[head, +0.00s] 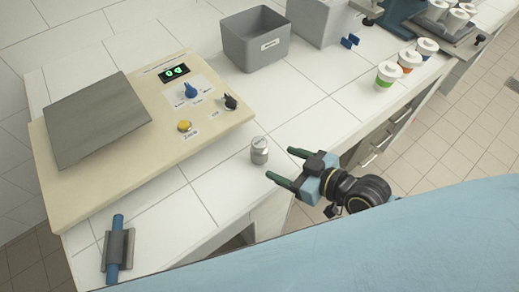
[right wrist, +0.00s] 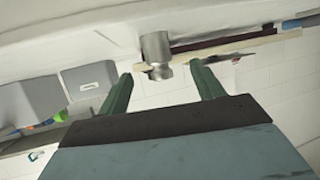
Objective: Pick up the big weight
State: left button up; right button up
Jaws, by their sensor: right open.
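The big weight (head: 259,150) is a small silvery metal cylinder with a knob. It stands upright on the white tiled counter, in front of the scale. My right gripper (head: 281,165) is open and empty, just to the right of the weight in the head view, with its green fingers pointing at it. In the right wrist view the weight (right wrist: 156,55) shows ahead of and between the two fingertips of the gripper (right wrist: 160,76). The fingers do not appear to touch it. My left gripper is not in view.
A beige scale (head: 150,135) with a metal plate, knobs and a yellow button fills the counter's left. A grey bin (head: 255,48) stands behind. Several lidded cups (head: 388,76) stand at the right. A blue rod in a grey holder (head: 118,250) lies at the front left.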

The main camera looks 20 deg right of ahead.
aim_at(265, 156)
jog(key=x, duration=0.5)
jog(key=shift+w+a+f, duration=0.15)
jog(key=shift+w, duration=0.05)
jog(key=shift+b+x, duration=0.35)
jog(key=shift+x, duration=2.35)
jog(key=shift+w, duration=0.15)
jog(key=shift+c, duration=0.2)
jog(key=shift+d+r, duration=0.2)
jog(key=shift+r, duration=0.05)
jog(key=c, duration=1.4)
